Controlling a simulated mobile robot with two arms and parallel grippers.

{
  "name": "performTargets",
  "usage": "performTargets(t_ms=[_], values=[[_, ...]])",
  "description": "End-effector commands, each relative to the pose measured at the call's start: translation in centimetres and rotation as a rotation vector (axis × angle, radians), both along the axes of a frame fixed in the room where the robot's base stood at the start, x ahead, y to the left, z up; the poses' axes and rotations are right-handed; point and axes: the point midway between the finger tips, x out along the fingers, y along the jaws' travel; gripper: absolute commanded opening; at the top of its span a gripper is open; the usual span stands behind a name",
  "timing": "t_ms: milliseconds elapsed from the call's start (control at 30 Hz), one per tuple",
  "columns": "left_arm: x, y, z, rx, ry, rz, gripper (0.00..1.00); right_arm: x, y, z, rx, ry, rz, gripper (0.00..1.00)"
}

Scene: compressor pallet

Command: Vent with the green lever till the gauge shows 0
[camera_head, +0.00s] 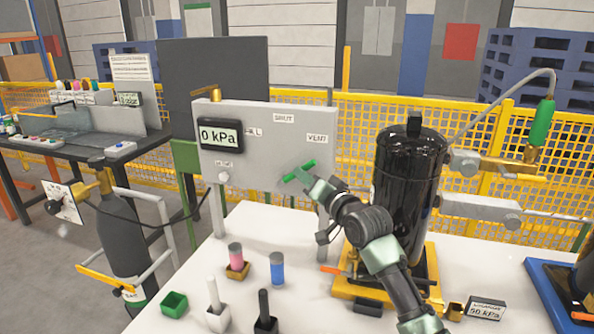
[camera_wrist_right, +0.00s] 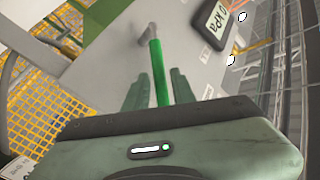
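The gauge (camera_head: 220,134) on the grey panel (camera_head: 265,185) reads 0 kPa; its display also shows in the right wrist view (camera_wrist_right: 222,20). The green lever (camera_head: 298,171) is on the panel's right part, tilted, below the VENT label (camera_head: 317,139). The SHUT label (camera_head: 284,118) is above and left of it. My right gripper (camera_head: 308,182) is at the lever. In the right wrist view, the lever's green handle (camera_wrist_right: 157,65) runs between its two fingers (camera_wrist_right: 159,88), with narrow gaps apparently on both sides. My left gripper is not in view.
A black tank (camera_head: 408,180) on a yellow base stands right of the panel, close to my right arm. A small 50 kPa block (camera_head: 485,308) sits near the front right. Pink (camera_head: 236,255) and blue (camera_head: 277,268) cylinders stand on the white table (camera_head: 315,300).

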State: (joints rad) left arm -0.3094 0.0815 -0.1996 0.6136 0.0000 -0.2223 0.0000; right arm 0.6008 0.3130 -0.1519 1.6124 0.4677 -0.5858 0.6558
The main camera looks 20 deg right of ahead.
Motion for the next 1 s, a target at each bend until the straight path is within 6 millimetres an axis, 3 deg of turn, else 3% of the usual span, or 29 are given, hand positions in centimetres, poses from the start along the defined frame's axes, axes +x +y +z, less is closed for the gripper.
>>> performTargets(t_ms=[100,233,433,600,700,1000], values=[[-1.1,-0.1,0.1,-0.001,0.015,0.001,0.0,1.9,0.5,0.1,0.001,0.001,0.001,0.25],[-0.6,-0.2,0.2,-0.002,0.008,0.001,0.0,3.1,0.7,0.0,0.002,0.001,0.001,0.25],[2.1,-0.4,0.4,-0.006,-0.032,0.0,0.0,3.7,0.9,0.0,0.0,0.001,0.001,0.25],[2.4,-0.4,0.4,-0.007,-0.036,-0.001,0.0,3.7,0.9,0.0,0.0,0.001,0.001,0.25],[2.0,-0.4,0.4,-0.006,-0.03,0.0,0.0,3.7,0.9,0.0,0.0,0.001,0.001,0.0],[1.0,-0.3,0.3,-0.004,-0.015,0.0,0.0,3.7,0.8,0.0,0.0,0.001,0.001,0.0]])
